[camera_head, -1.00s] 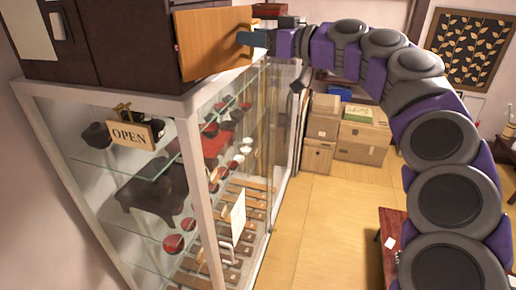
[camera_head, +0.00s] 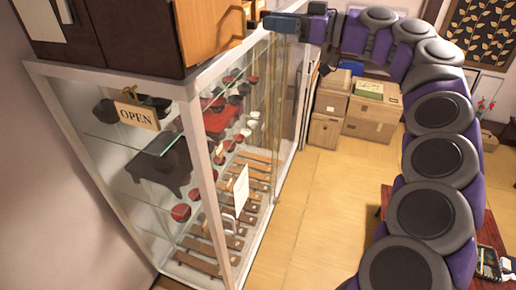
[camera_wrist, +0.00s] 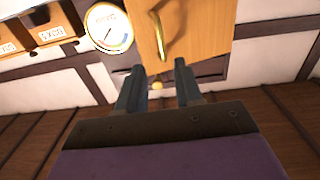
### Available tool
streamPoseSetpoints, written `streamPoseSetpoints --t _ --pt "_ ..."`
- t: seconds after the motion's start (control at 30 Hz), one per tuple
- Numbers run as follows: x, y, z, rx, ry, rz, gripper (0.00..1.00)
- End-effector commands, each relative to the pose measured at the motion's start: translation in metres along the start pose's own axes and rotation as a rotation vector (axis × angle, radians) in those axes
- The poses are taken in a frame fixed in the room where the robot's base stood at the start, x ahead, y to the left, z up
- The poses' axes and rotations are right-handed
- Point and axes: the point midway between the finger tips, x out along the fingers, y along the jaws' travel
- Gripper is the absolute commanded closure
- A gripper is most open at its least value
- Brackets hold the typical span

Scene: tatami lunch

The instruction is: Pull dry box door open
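The dry box door (camera_head: 208,25) is an orange wooden panel at the top left of the head view, cut by the upper edge. Its curved brass handle (camera_head: 243,22) is on its right side. In the wrist view the door (camera_wrist: 200,22) and brass handle (camera_wrist: 161,38) are beyond the fingertips. My gripper (camera_head: 268,24) is right of the door in the head view. In the wrist view my gripper (camera_wrist: 158,67) has its two fingers apart, with nothing held between them. How far the door stands open cannot be told.
A glass display case (camera_head: 192,95) with bowls stands below. A round gauge (camera_wrist: 109,27) and small labelled drawers (camera_wrist: 52,30) are left of the door in the wrist view. Cardboard boxes (camera_head: 371,118) stand at the back.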

Motion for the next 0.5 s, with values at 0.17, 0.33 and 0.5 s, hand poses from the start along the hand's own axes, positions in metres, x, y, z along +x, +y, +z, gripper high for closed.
streamPoseSetpoints --t 0.17,0.33,0.5 --pt "-0.033 0.001 0.001 0.0 0.002 0.003 0.65" --pt "-0.061 0.001 0.0 -0.002 0.003 0.005 0.65" --pt "-0.081 0.001 0.0 0.0 0.001 0.004 0.65"
